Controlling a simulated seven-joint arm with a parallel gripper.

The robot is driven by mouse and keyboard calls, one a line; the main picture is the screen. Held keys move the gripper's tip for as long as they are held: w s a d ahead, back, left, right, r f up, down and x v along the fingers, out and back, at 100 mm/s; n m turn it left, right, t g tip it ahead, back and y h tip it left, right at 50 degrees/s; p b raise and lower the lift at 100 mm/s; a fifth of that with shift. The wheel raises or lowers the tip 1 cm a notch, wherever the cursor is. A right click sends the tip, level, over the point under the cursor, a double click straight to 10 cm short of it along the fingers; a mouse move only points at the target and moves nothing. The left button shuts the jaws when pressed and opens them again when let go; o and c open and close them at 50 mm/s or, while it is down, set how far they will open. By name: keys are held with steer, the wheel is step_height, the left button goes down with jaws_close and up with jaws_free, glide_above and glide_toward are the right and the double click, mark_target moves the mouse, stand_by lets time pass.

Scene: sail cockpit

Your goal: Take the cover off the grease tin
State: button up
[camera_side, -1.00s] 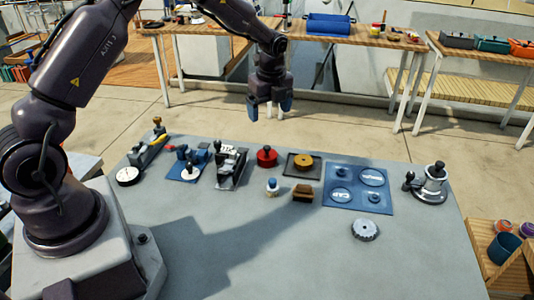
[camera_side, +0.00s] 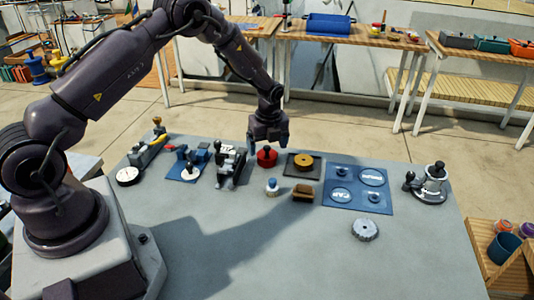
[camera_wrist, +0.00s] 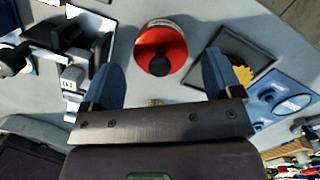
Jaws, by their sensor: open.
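The grease tin appears to be the round red tin (camera_side: 266,159) with a black knob on its cover, standing upright on the grey table. In the wrist view the red cover (camera_wrist: 175,62) and its black knob (camera_wrist: 160,66) lie ahead, between the lines of the two fingers. My gripper (camera_side: 268,146) is just above the tin in the side view and points down. In the wrist view my gripper (camera_wrist: 160,78) has its blue fingers wide apart with nothing between them. I cannot tell whether a finger touches the tin.
A dark tray (camera_side: 290,172) with a yellow-brown round piece is right of the tin; a black-and-grey device (camera_side: 231,161) is left. A small white-and-blue bottle (camera_side: 271,186) and brown block (camera_side: 303,193) are in front. A blue mat (camera_side: 332,205) lies further right.

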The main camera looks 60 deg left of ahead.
steer(key=shift+a+f, duration=0.1)
steer(key=shift+f, duration=0.7)
steer(key=c, duration=1.2)
jaws_close()
steer(key=shift+f, duration=0.1)
